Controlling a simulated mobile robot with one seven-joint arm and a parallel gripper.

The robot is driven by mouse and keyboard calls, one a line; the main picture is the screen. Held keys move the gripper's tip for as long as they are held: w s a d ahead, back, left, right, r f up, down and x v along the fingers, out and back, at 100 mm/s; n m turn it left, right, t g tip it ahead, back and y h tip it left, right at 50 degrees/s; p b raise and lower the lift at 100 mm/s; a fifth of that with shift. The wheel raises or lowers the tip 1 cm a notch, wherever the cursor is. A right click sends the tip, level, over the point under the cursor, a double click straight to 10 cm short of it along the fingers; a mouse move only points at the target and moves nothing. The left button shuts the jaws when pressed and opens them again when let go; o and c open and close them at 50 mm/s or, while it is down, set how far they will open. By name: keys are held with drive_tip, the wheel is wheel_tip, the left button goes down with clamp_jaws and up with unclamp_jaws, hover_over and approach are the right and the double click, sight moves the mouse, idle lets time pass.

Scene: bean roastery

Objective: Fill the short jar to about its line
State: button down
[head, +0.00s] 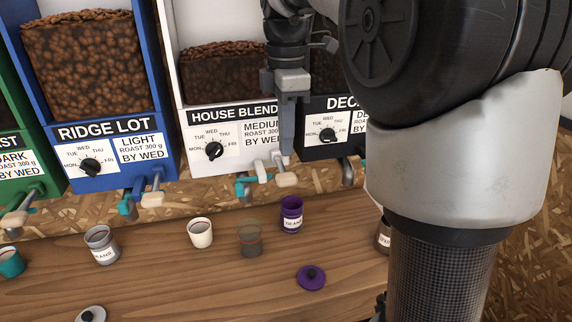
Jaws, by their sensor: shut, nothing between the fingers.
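Several jars stand on the wooden counter. Near the middle are a small cream jar (201,233), a see-through brownish jar (249,239) and a taller purple jar (291,214). A grey labelled jar (102,245) and a teal jar (11,262) stand to the left. I cannot tell for sure which is the short jar, and fill levels are unclear. My gripper (287,158) is shut and empty, pointing down in front of the House Blend bin (222,108). Its tips are close to that bin's pale levers (287,180); contact cannot be told. The bin's teal-tipped outlet (243,187) is just left.
The blue Ridge Lot bin (110,170) and a green bin (30,180) stand left; a black bin (325,150) is partly behind my arm. A purple lid (311,277) and a grey lid (91,314) lie on the counter (190,285). Another jar (383,237) is half hidden.

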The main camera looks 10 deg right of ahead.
hover_over(288, 187)
drive_tip(key=w, duration=0.2)
wheel_tip(288, 187, down, 5)
drive_tip(key=shift+s+f, duration=0.1)
drive_tip(key=shift+f, duration=0.05)
drive_tip(key=shift+b, duration=0.35)
drive_tip(key=f+t+b, duration=0.1)
drive_tip(key=b, duration=0.3)
drive_tip(key=s+f+t+b, duration=0.1)
drive_tip(key=f+t+b, duration=0.1)
drive_tip(key=b, duration=0.2)
drive_tip(key=shift+f, duration=0.2)
drive_tip(key=t+b, duration=0.1)
drive_tip(key=b, duration=0.1)
drive_tip(key=f+t+b, duration=0.1)
drive_tip(key=b, duration=0.1)
drive_tip(key=shift+s+f+b, duration=0.15)
drive_tip(key=shift+f+b, duration=0.1)
drive_tip(key=shift+b, duration=0.15)
drive_tip(key=shift+f, duration=0.15)
drive_tip(key=shift+s+f+b, duration=0.1)
drive_tip(key=shift+f+b, duration=0.25)
idle(1.0)
idle(2.9)
